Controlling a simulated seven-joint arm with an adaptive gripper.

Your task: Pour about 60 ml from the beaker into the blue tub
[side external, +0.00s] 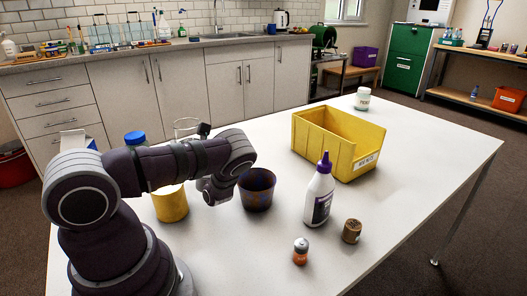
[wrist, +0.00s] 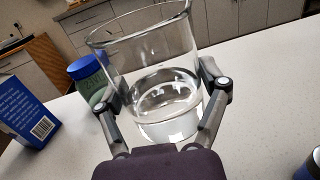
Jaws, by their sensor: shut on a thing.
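The clear glass beaker (wrist: 165,75) fills the middle of the wrist view, with clear liquid in its lower part. My gripper (wrist: 163,97) is shut around the beaker, one finger on each side of the glass. In the side view only the beaker's upper part (side external: 187,124) shows above my arm; the rest is hidden. A dark blue round tub (side external: 257,187) with brownish marks stands open-topped on the white table, just right of my wrist. Its inside is too dark to read. A dark blue edge (wrist: 314,163) at the wrist view's lower right may be this tub.
A yellow cup (side external: 170,204) stands beside my arm. A blue-lidded jar (side external: 135,138) and a blue-and-white carton (wrist: 24,110) are near the beaker. A yellow bin (side external: 340,160), glue bottle (side external: 319,195), cork-brown jar (side external: 351,231) and small orange-and-grey shaker (side external: 300,252) stand to the right.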

